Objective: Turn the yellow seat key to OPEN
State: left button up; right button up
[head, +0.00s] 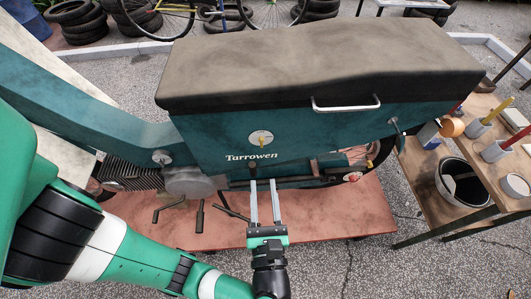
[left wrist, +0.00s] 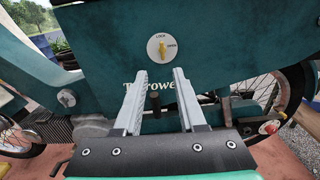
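The yellow seat key (head: 262,141) sits in a round white dial on the teal side panel below the dark seat (head: 320,60). In the left wrist view the key (left wrist: 161,47) stands about upright, in line with the LOCK mark at the top; the OPEN mark is at the dial's right. My left gripper (head: 263,183) is below the dial in the head view, its two fingers apart with nothing held. In the left wrist view the fingertips (left wrist: 160,75) are below the key and apart from it. My right gripper is in neither view.
A silver handle (head: 346,105) sticks out on the panel at the right. A wooden bench with a black bucket (head: 463,184) and cups stands at the right. The space before the dial looks clear.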

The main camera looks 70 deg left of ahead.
aim_at(262, 144)
pick_arm(q)
jog(key=x, duration=0.7)
jog(key=b+x, duration=0.1)
jog(key=x, duration=0.3)
jog(key=shift+w+a+r, duration=0.15)
jog(key=shift+w, duration=0.2)
grip_shut()
